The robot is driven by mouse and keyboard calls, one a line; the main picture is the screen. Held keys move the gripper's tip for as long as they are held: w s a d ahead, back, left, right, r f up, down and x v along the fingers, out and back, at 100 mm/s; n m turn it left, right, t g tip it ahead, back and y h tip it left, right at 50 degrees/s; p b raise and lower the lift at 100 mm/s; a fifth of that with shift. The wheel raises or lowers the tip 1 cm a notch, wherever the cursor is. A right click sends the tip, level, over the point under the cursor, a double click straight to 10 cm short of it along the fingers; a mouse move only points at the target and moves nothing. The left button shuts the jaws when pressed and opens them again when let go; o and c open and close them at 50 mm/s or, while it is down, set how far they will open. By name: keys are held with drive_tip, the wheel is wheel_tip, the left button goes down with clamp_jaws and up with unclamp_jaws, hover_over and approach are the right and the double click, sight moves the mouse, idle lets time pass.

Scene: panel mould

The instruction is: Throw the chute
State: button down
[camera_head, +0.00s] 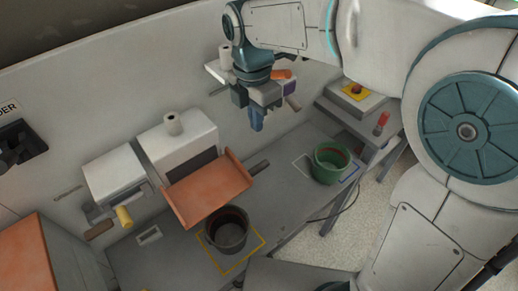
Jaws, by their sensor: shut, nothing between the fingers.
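The chute (206,190) looks to be the orange-brown tray with raised side rims, sloping out from the front of a white box-shaped machine (178,140). Its lower edge is close to a dark round bin (228,232) standing in a yellow outline on the grey bench. My gripper (256,126) points down in mid-air, above and to the right of the chute and apart from it. Its blue fingers are shut with nothing between them. A dark bar (260,168) sticks out on the right side of the chute.
A green bucket (331,163) stands on the bench at right. A smaller white box (115,175) with a yellow-ended handle (124,217) is at left. An orange block (28,262) fills the lower left. A yellow panel with a red button (356,90) and a red-handled item (382,121) are at upper right.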

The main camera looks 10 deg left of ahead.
sight(259, 166)
drive_tip(key=f, duration=0.4)
drive_tip(key=f+p, duration=0.1)
drive_tip(key=f, duration=0.7)
drive_tip(key=shift+s+d+f+p, duration=0.15)
drive_tip(key=shift+s+d+p, duration=0.1)
drive_tip(key=shift+p, duration=0.1)
drive_tip(key=shift+d+f+t+y+b, duration=0.15)
drive_tip(key=shift+f+t+y+b, duration=0.25)
drive_tip(key=shift+b, duration=0.7)
drive_tip(key=shift+s+d+f+y+b, duration=0.25)
drive_tip(key=shift+f+b, duration=0.2)
drive_tip(key=shift+b, duration=0.7)
drive_tip(key=shift+a+t, duration=0.1)
drive_tip(key=shift+t, duration=0.2)
drive_tip(key=shift+r, duration=0.15)
drive_tip(key=shift+r+p, duration=0.4)
drive_tip(key=shift+r, duration=0.1)
wheel_tip(259, 166, up, 13)
drive_tip(key=d+p, duration=0.1)
drive_tip(key=shift+s, duration=0.45)
